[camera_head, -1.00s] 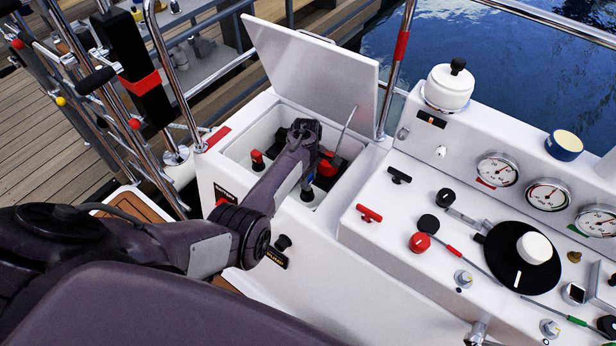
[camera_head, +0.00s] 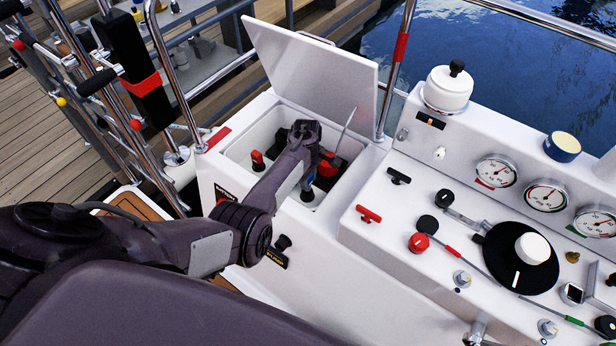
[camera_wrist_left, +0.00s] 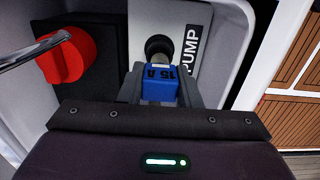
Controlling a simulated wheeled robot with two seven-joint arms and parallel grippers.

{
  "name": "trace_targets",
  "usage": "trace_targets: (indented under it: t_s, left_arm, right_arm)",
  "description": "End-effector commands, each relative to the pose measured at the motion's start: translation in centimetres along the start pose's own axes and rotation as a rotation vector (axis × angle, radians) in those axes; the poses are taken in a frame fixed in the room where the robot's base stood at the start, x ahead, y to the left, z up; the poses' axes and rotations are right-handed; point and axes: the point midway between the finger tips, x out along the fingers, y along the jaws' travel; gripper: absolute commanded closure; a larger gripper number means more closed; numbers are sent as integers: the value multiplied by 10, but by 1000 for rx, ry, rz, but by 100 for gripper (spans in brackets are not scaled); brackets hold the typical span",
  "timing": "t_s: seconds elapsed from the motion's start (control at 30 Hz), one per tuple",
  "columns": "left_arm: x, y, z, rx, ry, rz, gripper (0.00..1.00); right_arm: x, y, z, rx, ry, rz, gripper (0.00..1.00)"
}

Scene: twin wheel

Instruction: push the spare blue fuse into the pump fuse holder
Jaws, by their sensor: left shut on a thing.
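In the left wrist view, the blue fuse (camera_wrist_left: 160,88) marked "15 A" sits between the fingers of my left gripper (camera_wrist_left: 158,86), which is shut on it. Directly beyond the fuse is the dark round pump fuse holder (camera_wrist_left: 159,47), beside a "PUMP" label (camera_wrist_left: 191,46). The fuse is in line with the holder; I cannot tell whether they touch or how far in it sits. In the head view my left gripper (camera_head: 306,184) reaches down into the open white locker (camera_head: 232,152), and the fuse is mostly hidden there. My right gripper is not in view.
A red knob (camera_wrist_left: 67,56) on a black block is close left of the gripper, with a metal rod by it. The raised locker lid (camera_head: 312,75) stands behind the arm. The console (camera_head: 400,240) with gauges and levers is to the right.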

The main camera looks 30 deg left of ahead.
Motion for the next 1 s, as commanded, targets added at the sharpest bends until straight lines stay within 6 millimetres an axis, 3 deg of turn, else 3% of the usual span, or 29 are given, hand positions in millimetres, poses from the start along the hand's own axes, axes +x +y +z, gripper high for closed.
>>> trace_targets:
  t_s: [1.0]
  left_arm:
    - [18, 0, -1, 0, 0, 1, 92]
  right_arm:
    - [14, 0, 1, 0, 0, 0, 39]
